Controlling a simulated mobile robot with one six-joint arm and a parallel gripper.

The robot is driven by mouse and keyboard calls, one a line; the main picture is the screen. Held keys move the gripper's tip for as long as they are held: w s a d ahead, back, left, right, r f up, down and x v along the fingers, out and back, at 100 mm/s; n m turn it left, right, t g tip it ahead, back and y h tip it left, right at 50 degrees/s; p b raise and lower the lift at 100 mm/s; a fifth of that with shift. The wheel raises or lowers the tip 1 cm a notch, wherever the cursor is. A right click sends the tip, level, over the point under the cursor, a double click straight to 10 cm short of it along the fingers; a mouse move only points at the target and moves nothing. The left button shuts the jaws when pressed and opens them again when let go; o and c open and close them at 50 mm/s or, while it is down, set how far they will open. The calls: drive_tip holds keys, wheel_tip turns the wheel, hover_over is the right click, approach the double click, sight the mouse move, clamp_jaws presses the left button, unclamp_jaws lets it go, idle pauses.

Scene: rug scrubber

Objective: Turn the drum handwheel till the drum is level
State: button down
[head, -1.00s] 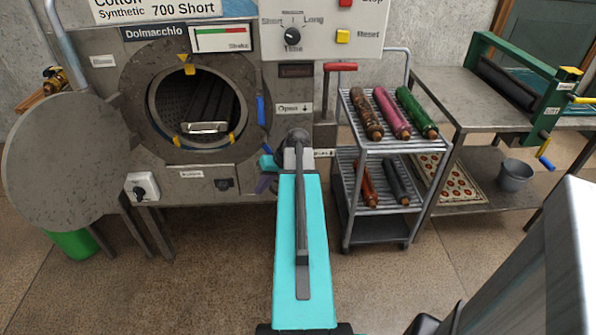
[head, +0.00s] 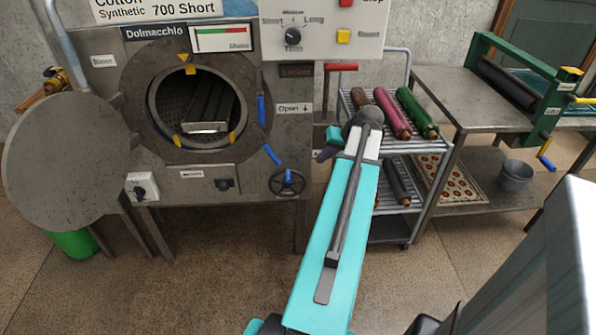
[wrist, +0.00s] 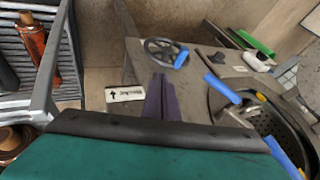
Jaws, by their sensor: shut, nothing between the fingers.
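A small dark handwheel (head: 287,183) with a blue knob is on the lower right of the machine front in the head view. It also shows at the top centre of the wrist view (wrist: 160,50). The round drum (head: 203,85) shows through the open port, with yellow marks around its rim. Long dark bars and a pale flat piece are inside; I cannot tell if the drum is level. My gripper (head: 325,147) is right of the handwheel, apart from it. In the wrist view its purple fingers (wrist: 161,98) are shut together and empty.
Blue levers (head: 271,154) stick out beside the port, left of my gripper. A wire rack cart (head: 398,145) with coloured rolls stands close behind my arm. The round door (head: 65,150) hangs open at left.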

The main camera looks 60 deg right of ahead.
sight(290, 174)
drive_tip(key=w+a+f, duration=0.2)
drive_tip(key=w+f, duration=0.7)
drive_tip(key=shift+p, duration=0.35)
idle(0.4)
drive_tip(key=shift+r, duration=0.1)
drive_tip(key=shift+w+a, duration=0.4)
drive_tip(key=shift+w, duration=0.15)
